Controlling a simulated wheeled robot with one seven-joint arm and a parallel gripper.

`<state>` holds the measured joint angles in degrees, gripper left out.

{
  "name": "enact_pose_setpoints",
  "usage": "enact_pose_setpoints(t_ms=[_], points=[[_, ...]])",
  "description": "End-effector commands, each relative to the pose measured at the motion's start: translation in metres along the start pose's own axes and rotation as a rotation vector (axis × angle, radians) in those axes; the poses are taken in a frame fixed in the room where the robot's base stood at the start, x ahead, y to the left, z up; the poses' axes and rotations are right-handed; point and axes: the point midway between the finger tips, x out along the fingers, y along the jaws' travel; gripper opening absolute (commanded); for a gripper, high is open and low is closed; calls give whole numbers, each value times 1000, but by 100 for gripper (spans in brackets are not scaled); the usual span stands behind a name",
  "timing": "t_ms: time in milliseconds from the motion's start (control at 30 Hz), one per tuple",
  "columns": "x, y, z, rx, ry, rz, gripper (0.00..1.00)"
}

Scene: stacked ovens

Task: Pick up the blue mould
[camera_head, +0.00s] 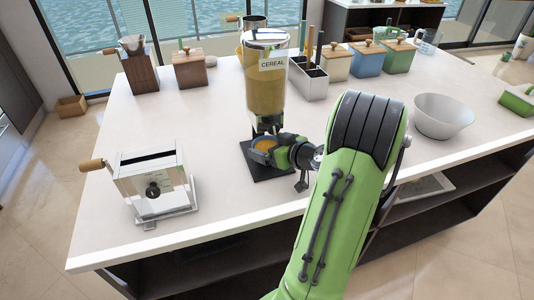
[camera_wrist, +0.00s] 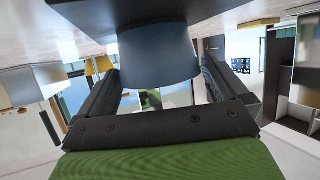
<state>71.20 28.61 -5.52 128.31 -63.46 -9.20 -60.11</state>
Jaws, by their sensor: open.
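The blue mould (camera_head: 284,137) stands on the black base (camera_head: 268,172) of the cereal dispenser (camera_head: 266,85), below its spout. Something orange-yellow shows inside it. My gripper (camera_head: 278,151) is at the mould, reaching in from the right, and partly hides it. In the wrist view, which looks upside down, the blue-grey round side of the mould (camera_wrist: 158,52) lies between the two dark fingers of my open gripper (camera_wrist: 160,72). Finger contact with the mould cannot be told.
A white hand-cranked box (camera_head: 152,184) stands at the left of the white counter (camera_head: 110,130). A white bowl (camera_head: 443,115) is at the right. Wooden, blue and green canisters (camera_head: 367,60) stand at the back.

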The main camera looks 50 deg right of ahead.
Motion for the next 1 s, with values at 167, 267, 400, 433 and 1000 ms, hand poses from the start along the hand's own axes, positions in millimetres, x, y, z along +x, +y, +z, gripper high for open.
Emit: enact_pose_setpoints(t_ms=[167, 267, 400, 433, 1000], points=[[15, 0, 0, 0, 0, 2, 100], [15, 0, 0, 0, -1, 3, 100], [14, 0, 0, 0, -1, 2, 86], [14, 0, 0, 0, -1, 2, 82], [19, 0, -7, -3, 2, -3, 48]])
